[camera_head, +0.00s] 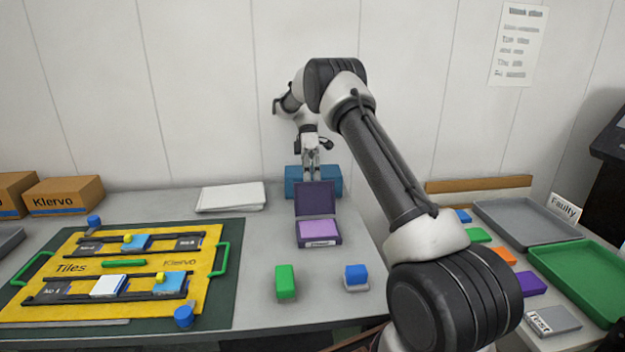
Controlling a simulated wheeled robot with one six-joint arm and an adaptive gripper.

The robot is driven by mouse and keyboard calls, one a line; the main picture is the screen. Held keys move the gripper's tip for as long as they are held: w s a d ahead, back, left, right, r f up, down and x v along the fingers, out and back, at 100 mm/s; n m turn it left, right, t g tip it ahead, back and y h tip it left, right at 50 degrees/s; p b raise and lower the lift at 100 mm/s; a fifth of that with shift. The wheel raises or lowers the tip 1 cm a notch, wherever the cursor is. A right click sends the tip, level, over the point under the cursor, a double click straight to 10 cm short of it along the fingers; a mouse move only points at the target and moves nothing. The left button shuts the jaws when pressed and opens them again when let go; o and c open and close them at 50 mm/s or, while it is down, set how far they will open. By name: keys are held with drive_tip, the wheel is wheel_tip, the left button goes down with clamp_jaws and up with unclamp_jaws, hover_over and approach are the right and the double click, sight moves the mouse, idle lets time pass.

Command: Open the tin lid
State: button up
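A dark purple tin (334,240) stands on the grey table in the middle, with a light purple pad (317,231) inside and a small label on its front. Its lid (315,200) stands raised at the back edge, close to upright, so the tin is open. My gripper (311,174) points down just above the lid's top edge, in front of a blue box. Its fingertips are small here, and I cannot tell whether they touch the lid or how far apart they are.
A blue box (332,181) stands behind the tin. A green block (286,283) and a blue-topped stamp (356,275) stand in front. A yellow tile board (60,305) lies left, and a white paper stack (230,197) back left. Trays, including a green one (590,290), lie right.

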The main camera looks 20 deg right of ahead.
drive_tip(key=o, duration=0.4)
drive_tip(key=shift+s+a+f, duration=0.1)
drive_tip(key=shift+s+f, duration=0.05)
drive_tip(key=shift+f, duration=0.35)
drive_tip(key=shift+s+a+f, duration=0.1)
drive_tip(key=shift+f, duration=0.4)
drive_tip(key=shift+o, duration=0.2)
drive_tip(key=shift+r, duration=0.2)
